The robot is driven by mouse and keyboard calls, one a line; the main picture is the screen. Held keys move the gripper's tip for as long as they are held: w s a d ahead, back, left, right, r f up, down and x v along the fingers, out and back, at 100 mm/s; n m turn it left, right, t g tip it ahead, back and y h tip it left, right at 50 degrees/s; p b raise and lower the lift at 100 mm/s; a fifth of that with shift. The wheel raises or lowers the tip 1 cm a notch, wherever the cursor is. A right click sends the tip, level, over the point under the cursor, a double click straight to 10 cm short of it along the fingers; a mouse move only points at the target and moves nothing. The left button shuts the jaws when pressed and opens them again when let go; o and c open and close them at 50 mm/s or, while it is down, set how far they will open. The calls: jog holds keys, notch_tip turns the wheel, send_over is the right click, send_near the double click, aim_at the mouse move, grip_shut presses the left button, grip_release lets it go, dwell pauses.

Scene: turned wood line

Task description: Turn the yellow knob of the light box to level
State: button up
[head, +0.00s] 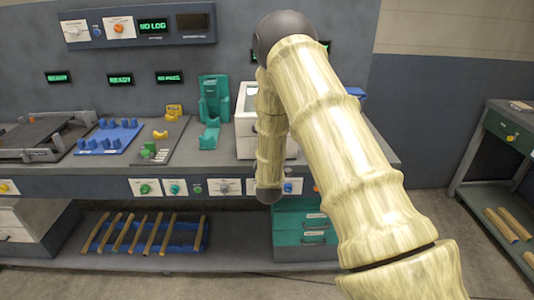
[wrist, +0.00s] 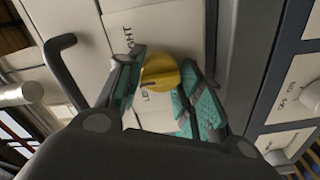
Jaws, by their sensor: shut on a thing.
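The yellow knob (wrist: 161,72) is round and sits on the white face of the light box (wrist: 161,22) in the wrist view. My gripper (wrist: 163,80) is shut on the knob, with one teal-padded finger on each side of it. A dark mark shows low on the knob. Partly hidden lettering lies on the white face at its upper left and just below it; I cannot tell the exact setting. In the head view the white box (head: 246,137) stands on the bench, partly behind my arm. The knob and my gripper are hidden there.
A dark curved handle (wrist: 62,42) is left of my gripper in the wrist view. On the bench left of the box are a teal stand (head: 213,100), a grey board (head: 168,140) and a blue fixture (head: 112,135). A control panel (head: 180,12) is above.

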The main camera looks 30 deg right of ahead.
jog(key=o, duration=1)
jog(key=shift+o, duration=0.2)
jog(key=v, duration=1.2)
